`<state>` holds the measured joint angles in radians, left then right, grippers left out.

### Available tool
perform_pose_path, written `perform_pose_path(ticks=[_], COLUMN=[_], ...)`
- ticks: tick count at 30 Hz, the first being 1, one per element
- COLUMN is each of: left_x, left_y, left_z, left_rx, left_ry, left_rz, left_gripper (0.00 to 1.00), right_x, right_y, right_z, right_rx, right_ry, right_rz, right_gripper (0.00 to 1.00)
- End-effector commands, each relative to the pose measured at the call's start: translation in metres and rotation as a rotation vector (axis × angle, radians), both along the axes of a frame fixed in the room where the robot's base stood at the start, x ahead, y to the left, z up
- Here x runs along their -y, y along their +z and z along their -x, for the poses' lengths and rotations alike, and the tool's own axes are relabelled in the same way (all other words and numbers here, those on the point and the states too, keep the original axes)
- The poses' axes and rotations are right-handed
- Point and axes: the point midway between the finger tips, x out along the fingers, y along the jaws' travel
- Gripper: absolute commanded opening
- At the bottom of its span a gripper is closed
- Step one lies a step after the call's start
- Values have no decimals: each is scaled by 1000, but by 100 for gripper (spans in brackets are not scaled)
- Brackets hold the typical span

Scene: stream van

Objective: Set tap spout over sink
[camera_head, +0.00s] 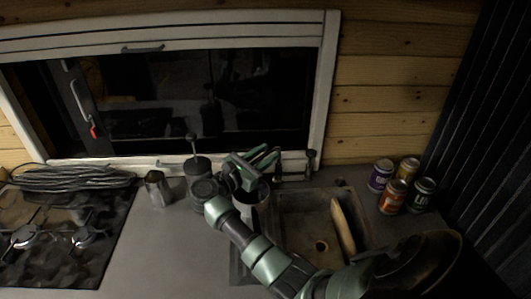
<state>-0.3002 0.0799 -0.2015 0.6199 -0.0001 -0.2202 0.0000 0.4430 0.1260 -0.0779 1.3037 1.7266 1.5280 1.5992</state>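The sink (284,232) is a rectangular basin right of centre, with a drain at its bottom and a long wooden board leaning inside it. A dark upright fitting at the back edge by the window corner looks like the tap (311,160). Its spout seems to reach left along the back of the counter, but it is dark and hard to make out. My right gripper (262,157) is at the back of the counter, left of the tap, with its green fingers apart and nothing visible between them. My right arm crosses in front of the sink's left side. My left gripper is out of view.
Several cans (391,199) stand right of the sink. A French press (197,170), a metal jug (158,189) and dark containers stand left of my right gripper. A stove (60,235) and coiled cable (75,178) are at the left. The front counter (170,255) is clear.

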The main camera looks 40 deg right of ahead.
Motion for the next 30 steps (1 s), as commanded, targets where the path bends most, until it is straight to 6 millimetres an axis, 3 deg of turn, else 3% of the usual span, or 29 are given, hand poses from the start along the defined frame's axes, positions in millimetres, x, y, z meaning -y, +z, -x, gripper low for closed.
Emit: perform_pose_path(ticks=[4, 8, 30], left_x=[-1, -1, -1], left_y=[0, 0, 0], left_z=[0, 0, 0], left_rx=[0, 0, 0], left_ry=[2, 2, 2], left_rz=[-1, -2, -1], left_gripper=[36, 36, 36], right_x=[0, 0, -1], right_y=[0, 0, 1], right_z=[0, 0, -1], right_rx=[0, 0, 4], right_ry=[0, 1, 1], right_rz=[0, -1, -1], right_gripper=[33, 0, 0])
